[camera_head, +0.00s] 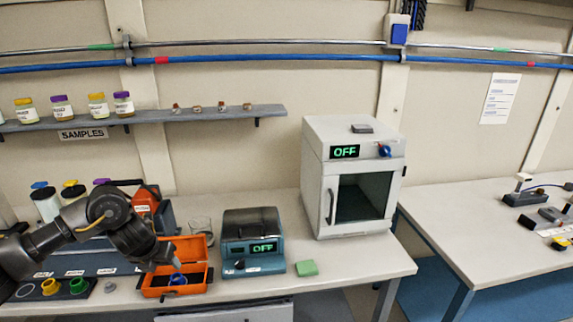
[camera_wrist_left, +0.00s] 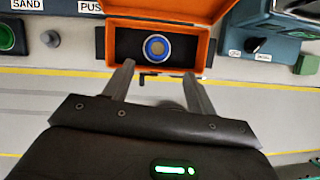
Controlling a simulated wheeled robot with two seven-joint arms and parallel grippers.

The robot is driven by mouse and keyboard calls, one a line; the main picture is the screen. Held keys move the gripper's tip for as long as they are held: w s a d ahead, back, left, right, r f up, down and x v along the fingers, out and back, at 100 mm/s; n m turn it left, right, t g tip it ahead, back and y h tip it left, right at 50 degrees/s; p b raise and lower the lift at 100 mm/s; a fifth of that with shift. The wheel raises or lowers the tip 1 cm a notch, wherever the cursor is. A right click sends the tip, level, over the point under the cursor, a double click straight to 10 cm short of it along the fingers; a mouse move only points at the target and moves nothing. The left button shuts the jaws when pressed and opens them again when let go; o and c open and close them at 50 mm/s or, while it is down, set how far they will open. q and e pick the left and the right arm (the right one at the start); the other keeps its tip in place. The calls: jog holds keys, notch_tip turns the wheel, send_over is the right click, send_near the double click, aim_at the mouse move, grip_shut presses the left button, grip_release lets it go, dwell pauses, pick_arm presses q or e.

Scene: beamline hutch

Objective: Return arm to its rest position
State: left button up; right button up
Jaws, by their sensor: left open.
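My left arm comes in from the left in the head view, dark grey and bent. Its left gripper (camera_head: 172,262) points down at the orange open box (camera_head: 197,242). In the left wrist view the two fingers of the left gripper (camera_wrist_left: 157,88) are apart with nothing between them, just short of the box's front wall. Inside the orange box (camera_wrist_left: 205,62) lies a round blue-rimmed piece (camera_wrist_left: 157,47), which also shows in the head view (camera_head: 177,279). My right gripper is not in view.
A teal device (camera_head: 253,262) reading OFF stands right of the box, with a green block (camera_head: 306,268) beside it. A white oven (camera_head: 325,222) reading OFF stands behind. A sample shelf (camera_head: 200,115) runs above. The bench's right front is clear.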

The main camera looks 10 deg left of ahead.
pick_arm(q)
jog(key=s+d+f+n+t+h, duration=0.1)
jog(key=d+f+n+h, duration=0.2)
jog(key=d, duration=0.8)
jog(key=s+d+f+n+t+h, duration=0.15)
jog(key=d+f, duration=0.35)
jog(key=d, duration=0.7)
jog(key=s+d+f+n+t, duration=0.1)
jog(key=s+d+f+n, duration=0.1)
jog(key=s+d+n, duration=0.55)
jog(key=s+a+f+n+g+y, duration=0.2)
jog(key=s+a+n, duration=0.3)
jog(key=s+n, duration=0.55)
jog(key=s+a+f+n+g+y, duration=0.1)
jog(key=s+a+f+n+g, duration=0.2)
jog(key=s+a+n, duration=0.5)
jog(key=s+d+f+g+b, duration=0.1)
jog(key=s+f, duration=0.1)
jog(key=f, duration=1.1)
jog(key=s+d+f, duration=0.1)
jog(key=d+f, duration=0.1)
jog(key=f, duration=1)
jog(key=s+a+f+g, duration=0.1)
jog(key=s+a+f, duration=0.2)
jog(key=s+f, duration=1.4)
jog(key=shift+a+f+n+b, duration=0.2)
jog(key=shift+f+n+b, duration=0.2)
jog(key=shift+f, duration=0.3)
